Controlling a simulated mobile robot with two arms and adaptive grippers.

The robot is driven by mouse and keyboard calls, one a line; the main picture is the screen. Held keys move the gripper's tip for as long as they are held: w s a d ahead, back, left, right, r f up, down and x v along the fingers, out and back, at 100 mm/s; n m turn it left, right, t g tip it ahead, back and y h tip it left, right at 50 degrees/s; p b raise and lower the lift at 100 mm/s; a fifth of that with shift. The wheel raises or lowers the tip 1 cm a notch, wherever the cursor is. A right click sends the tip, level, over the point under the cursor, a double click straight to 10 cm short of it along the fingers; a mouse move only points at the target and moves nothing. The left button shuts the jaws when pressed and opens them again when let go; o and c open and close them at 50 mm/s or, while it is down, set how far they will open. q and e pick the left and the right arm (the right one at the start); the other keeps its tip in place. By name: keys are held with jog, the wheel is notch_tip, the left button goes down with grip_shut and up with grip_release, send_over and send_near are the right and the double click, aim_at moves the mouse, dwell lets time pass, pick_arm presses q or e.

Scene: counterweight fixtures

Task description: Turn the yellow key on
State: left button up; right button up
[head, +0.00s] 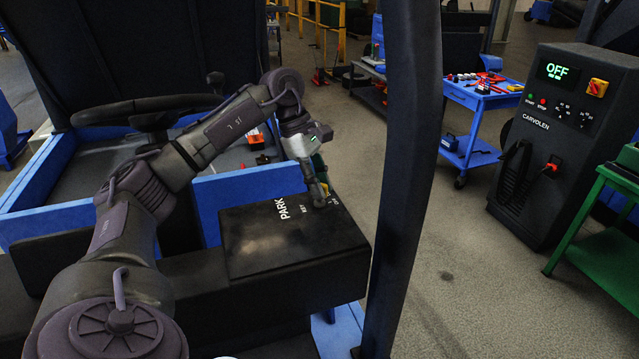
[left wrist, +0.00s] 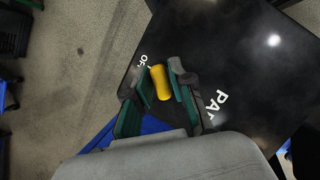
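The yellow key (left wrist: 160,82) shows in the left wrist view as a short yellow cylinder on the black panel (head: 270,245), next to white lettering that includes "OF". In the head view my gripper hides the key. My left gripper (left wrist: 159,84) has its two green-and-black fingers on either side of the key. The right-hand finger is very close to it, and a small gap shows at the left-hand finger. In the head view my left gripper (head: 318,192) reaches down at the panel's far right corner, beside "PARK" and "KEY". My right gripper is not in view.
A dark upright post (head: 408,170) stands just right of the panel. A steering wheel (head: 150,108) is behind my left arm. A dark cabinet (head: 560,140) with a green "OFF" display stands at the right, near a blue cart (head: 468,145).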

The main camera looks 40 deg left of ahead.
pick_arm(q)
jog(key=shift+o, duration=1)
jog(key=v, duration=1.2)
jog(key=shift+d, duration=0.1)
